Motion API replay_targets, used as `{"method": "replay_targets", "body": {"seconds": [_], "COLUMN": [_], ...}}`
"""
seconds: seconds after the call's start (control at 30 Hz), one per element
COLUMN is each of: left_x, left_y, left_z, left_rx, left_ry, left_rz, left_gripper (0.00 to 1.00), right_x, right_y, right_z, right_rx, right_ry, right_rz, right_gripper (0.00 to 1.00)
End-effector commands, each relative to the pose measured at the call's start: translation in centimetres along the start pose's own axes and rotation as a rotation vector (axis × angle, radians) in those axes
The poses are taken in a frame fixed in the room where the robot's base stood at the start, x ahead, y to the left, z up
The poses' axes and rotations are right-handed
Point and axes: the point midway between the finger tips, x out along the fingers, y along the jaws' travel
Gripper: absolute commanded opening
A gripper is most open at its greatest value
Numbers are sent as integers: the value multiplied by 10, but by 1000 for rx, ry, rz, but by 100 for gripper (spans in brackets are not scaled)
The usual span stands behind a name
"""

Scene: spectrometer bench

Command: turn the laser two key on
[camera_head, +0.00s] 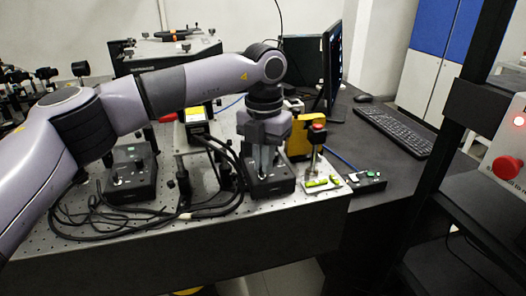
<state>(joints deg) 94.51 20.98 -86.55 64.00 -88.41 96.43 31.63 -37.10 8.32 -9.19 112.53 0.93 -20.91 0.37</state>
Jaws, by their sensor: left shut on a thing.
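My left arm reaches in from the left, and my left gripper (264,174) points straight down over a black control box (282,187) near the front edge of the optical bench. Its fingers are shut at the top of this box, on what appears to be its key. The key is hidden by the fingers, so its turn position cannot be seen. A similar black box (130,188) with small knobs stands further left on the bench. No label tells which box is laser two. My right gripper is not in view.
Black cables (120,224) loop across the perforated bench (330,205) left of the gripper. A small mount with a red top (317,134) and a yellow part (298,143) stand close on the right. A monitor (332,65) and keyboard (394,128) are behind. A red button (506,167) is at far right.

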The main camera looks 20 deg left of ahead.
Motion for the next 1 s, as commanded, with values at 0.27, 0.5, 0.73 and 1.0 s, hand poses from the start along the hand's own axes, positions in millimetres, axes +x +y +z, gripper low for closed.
{"method": "replay_targets", "body": {"seconds": [0.27,0.5,0.73,1.0], "left_x": [-2,-2,-2,-2], "left_y": [-2,-3,-4,-4], "left_z": [0,0,-1,-1], "left_rx": [261,476,640,753], "left_ry": [-1,-3,-4,-5], "left_rz": [0,-1,0,1], "left_gripper": [0,0,0,0], "right_x": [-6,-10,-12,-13], "right_y": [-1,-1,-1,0], "right_z": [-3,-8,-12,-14], "right_rx": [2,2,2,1], "right_ry": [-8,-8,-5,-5], "right_rz": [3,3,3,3], "right_gripper": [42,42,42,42]}}
